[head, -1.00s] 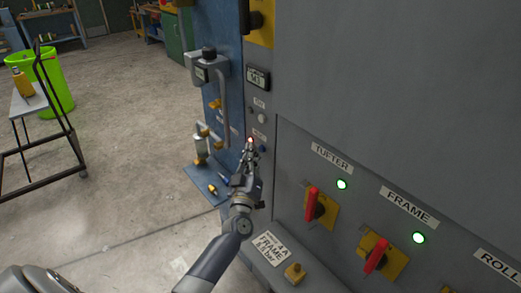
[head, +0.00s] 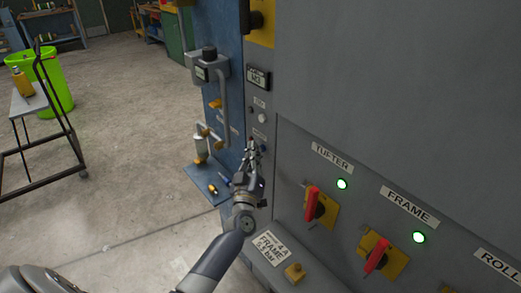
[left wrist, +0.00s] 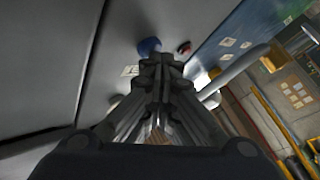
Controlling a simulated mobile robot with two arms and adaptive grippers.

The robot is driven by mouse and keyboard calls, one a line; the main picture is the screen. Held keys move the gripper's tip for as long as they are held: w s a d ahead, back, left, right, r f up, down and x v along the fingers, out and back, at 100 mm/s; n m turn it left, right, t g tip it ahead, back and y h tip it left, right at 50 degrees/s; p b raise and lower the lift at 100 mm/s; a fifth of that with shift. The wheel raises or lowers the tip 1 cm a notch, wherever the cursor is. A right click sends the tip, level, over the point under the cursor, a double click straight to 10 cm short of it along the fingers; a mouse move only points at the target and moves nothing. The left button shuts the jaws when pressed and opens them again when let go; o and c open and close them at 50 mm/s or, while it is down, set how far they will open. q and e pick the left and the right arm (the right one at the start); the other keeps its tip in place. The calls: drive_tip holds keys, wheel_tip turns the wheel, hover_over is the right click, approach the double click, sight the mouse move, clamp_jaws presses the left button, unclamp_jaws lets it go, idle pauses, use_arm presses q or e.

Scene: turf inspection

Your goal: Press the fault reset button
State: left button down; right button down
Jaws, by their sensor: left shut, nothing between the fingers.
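A blue button (head: 263,149) sits on the narrow grey panel of the cabinet, beside a small label too blurred to read. My left gripper (head: 252,147) is shut and empty, its fingertips right at the panel by the blue button. In the left wrist view the blue button (left wrist: 149,46) shows just beyond the fingertips (left wrist: 158,62). A dull red lamp (left wrist: 184,47) is to its right in that view. I cannot tell whether the fingertips touch the button. My right gripper is not in view.
A white button (head: 262,118) and a small display (head: 258,78) are above on the panel. Red rotary switches (head: 313,202) with green lamps are to the right. A blue post with a grey pipe (head: 222,95) stands close left.

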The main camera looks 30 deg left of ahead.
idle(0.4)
use_arm(q)
drive_tip(key=shift+s+a+p, duration=0.3)
drive_tip(key=shift+s+p, duration=0.1)
drive_tip(key=shift+s, duration=0.4)
drive_tip(key=s, duration=0.1)
drive_tip(key=s+a+p, duration=0.1)
drive_tip(key=s, duration=0.1)
drive_tip(key=s+a, duration=0.1)
drive_tip(key=shift+s+p, duration=0.3)
idle(0.6)
